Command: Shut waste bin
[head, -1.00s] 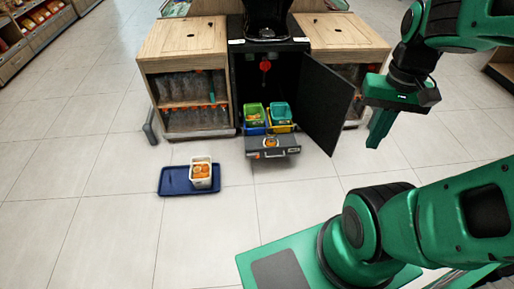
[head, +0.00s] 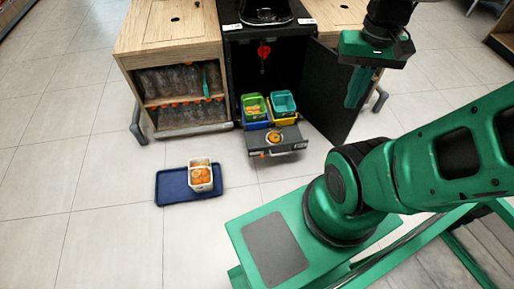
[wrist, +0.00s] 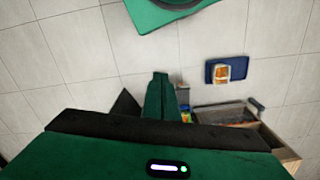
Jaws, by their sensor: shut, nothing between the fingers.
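The waste bin (head: 288,141) is a dark grey pull-out drawer at the bottom of the black cabinet. It stands pulled out, with a front handle and an orange round mark. The black cabinet door (head: 325,98) stands swung open to the right. My gripper (head: 353,102) is shut and empty, pointing down. It appears in front of the door, up and right of the drawer. The wrist view shows its closed fingers (wrist: 158,78), partly covering the drawer area.
A blue tray (head: 173,190) with a white container of oranges (head: 201,175) lies on the floor left of the drawer. A wooden cabinet (head: 165,40) with bottles stands left of the black one. Floor in front of the drawer is clear up to my base.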

